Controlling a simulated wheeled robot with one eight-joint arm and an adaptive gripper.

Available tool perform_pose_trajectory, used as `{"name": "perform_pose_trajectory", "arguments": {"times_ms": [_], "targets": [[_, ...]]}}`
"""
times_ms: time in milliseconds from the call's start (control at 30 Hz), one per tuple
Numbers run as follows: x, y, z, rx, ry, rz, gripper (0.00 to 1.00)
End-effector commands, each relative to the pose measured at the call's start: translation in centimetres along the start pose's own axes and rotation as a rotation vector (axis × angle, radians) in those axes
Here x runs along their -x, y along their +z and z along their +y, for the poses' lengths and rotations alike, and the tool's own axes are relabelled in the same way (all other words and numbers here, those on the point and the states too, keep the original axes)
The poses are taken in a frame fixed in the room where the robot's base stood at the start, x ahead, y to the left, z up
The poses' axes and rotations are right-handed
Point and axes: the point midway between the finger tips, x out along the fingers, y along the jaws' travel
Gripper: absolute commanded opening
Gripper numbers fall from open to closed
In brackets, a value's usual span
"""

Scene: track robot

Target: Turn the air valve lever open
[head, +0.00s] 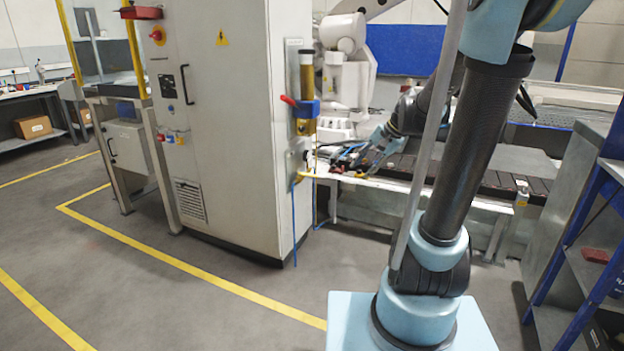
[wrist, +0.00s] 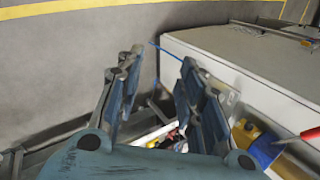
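The air valve unit is mounted on the side of the tall grey cabinet. It has a blue body (head: 306,109) with brass-coloured parts above and below. Its red lever (head: 288,100) sticks out to the left, slightly tilted. In the wrist view the lever (wrist: 298,137) and blue body (wrist: 266,150) are at the lower right, outside my fingers. My gripper (wrist: 160,70) is open, with nothing between its fingers. In the head view my gripper (head: 362,155) is to the right of and below the valve, apart from it.
The cabinet (head: 235,110) stands left of my gripper, with a yellow handle-like part (head: 304,177) and blue hoses below the valve. A conveyor bench (head: 480,175) is behind my arm. A blue shelf rack (head: 590,245) stands at right. The floor at left front is clear.

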Motion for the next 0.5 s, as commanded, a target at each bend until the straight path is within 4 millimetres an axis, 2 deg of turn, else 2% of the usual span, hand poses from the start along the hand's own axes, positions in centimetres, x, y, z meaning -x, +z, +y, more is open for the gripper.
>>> {"name": "perform_pose_trajectory", "arguments": {"times_ms": [33, 200, 500], "targets": [[-0.5, -1.2, -1.1, -0.033, -0.022, -0.011, 0.35], [-2.2, -4.5, -4.4, -0.151, -0.101, -0.054, 0.35], [-6.0, -10.6, -9.1, -0.358, -0.23, -0.148, 0.35]]}}
